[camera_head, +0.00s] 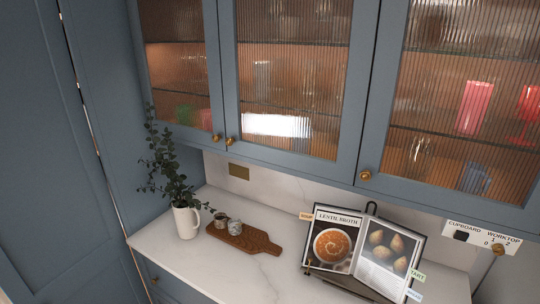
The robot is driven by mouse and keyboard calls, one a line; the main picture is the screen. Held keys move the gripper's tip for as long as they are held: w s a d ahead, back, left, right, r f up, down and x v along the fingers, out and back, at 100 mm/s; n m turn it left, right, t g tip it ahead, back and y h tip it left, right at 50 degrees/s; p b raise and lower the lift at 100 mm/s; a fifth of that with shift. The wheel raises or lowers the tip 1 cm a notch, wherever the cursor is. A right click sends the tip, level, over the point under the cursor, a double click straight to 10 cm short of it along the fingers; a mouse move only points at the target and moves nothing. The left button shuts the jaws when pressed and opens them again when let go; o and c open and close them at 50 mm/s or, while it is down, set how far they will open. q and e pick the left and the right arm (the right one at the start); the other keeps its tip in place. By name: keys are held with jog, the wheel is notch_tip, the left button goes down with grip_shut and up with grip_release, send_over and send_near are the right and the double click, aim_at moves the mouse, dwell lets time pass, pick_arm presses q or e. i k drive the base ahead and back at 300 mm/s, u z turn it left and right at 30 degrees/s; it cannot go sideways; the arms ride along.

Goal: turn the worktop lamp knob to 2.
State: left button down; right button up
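A white switch panel (481,236) is fixed to the wall at the far right, below the upper cupboards. It is lettered CUPBOARD on its left and WORKTOP on its right. A dark square switch (461,236) sits under the CUPBOARD word. Under WORKTOP is a small round brass knob (498,249), with the numbers 0, 1 and 2 around it. The knob is too small for me to tell which number it points to. Neither of my grippers shows in the head view.
An open cookbook (362,251) on a stand is on the white worktop (262,276), left of the panel. A white jug (186,221) with leafy stems and a wooden board (243,237) with small cups stand further left. Glass-fronted cupboards (357,90) hang above. The worktop's front middle is clear.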

aim_at(498, 249)
jog(key=z, duration=1.55)
